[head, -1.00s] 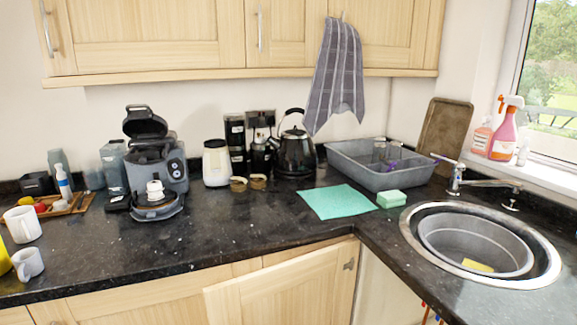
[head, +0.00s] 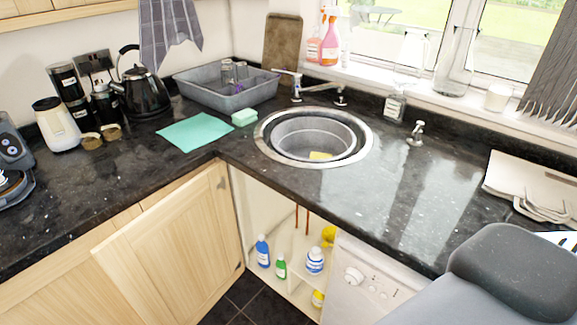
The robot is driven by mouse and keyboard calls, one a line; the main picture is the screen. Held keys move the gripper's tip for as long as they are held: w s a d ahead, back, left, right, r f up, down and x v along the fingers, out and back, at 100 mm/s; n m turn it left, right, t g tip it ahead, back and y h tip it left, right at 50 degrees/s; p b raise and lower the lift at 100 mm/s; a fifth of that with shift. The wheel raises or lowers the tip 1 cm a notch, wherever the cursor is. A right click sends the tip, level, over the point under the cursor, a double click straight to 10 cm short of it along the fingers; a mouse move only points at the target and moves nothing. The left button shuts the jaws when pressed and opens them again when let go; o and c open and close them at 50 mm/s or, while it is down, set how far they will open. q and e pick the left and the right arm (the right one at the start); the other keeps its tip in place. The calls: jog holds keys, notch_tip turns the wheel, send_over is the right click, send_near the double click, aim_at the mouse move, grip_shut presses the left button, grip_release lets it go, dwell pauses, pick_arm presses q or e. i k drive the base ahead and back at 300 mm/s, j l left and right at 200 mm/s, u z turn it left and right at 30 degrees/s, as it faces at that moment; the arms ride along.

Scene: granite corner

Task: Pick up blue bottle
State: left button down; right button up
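A blue bottle (head: 263,252) with a white cap stands upright in the open cupboard below the worktop, at the left of the opening. A smaller green bottle (head: 281,267) stands just right of it. A white bottle with blue bands (head: 315,261) stands further right in the same cupboard. Neither of my grippers shows in the head view. A grey part of my own arm fills the lower right corner, and its gripper end is out of sight.
The cupboard door (head: 170,245) hangs open to the left of the bottles. A white appliance (head: 365,280) bounds the opening on the right. The dark worktop (head: 350,195) with a round sink (head: 370,138) overhangs it. Yellow items partly show inside the cupboard.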

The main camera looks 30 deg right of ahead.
aim_at(261, 246)
jog(key=i+j, duration=0.4)
jog(key=j, duration=0.25)
jog(key=i+j, duration=0.2)
jog(key=j+z, duration=0.1)
jog(key=z, duration=1.7)
